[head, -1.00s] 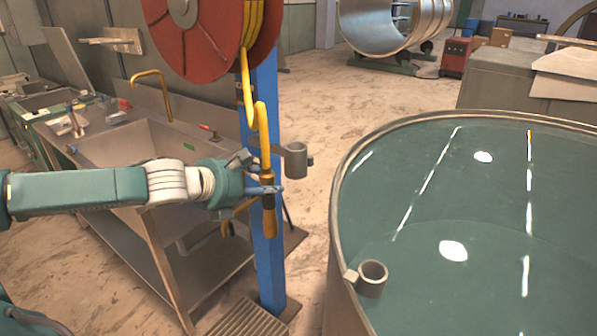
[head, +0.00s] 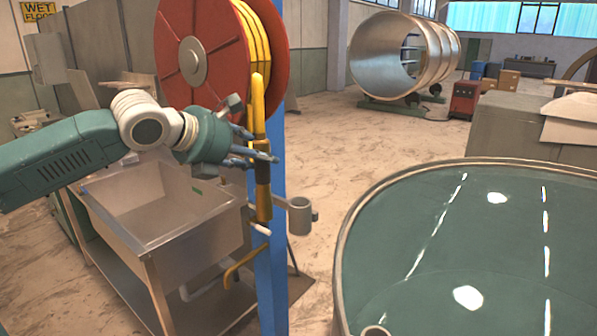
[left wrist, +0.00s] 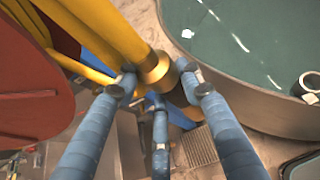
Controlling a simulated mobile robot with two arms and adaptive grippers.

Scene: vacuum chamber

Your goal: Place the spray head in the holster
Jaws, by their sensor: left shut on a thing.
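The spray head (head: 263,195) is a yellow and black wand hanging upright in front of the blue post. My left gripper (head: 262,158) is shut on its upper dark part; in the left wrist view the fingers (left wrist: 160,80) close around it just by a brass collar (left wrist: 154,68). A grey cup-shaped holster (head: 300,215) sticks out from the right side of the post, right of the spray head's lower end and apart from it. A similar cup (head: 375,331) sits at the tank rim, mostly cut off; it also shows in the left wrist view (left wrist: 308,85). My right gripper is not in view.
A red hose reel (head: 195,65) with yellow hose hangs on the blue post (head: 271,285) above the gripper. A steel sink (head: 160,215) stands left of the post. A large round tank of water (head: 345,240) is at the right. Open floor lies between post and tank.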

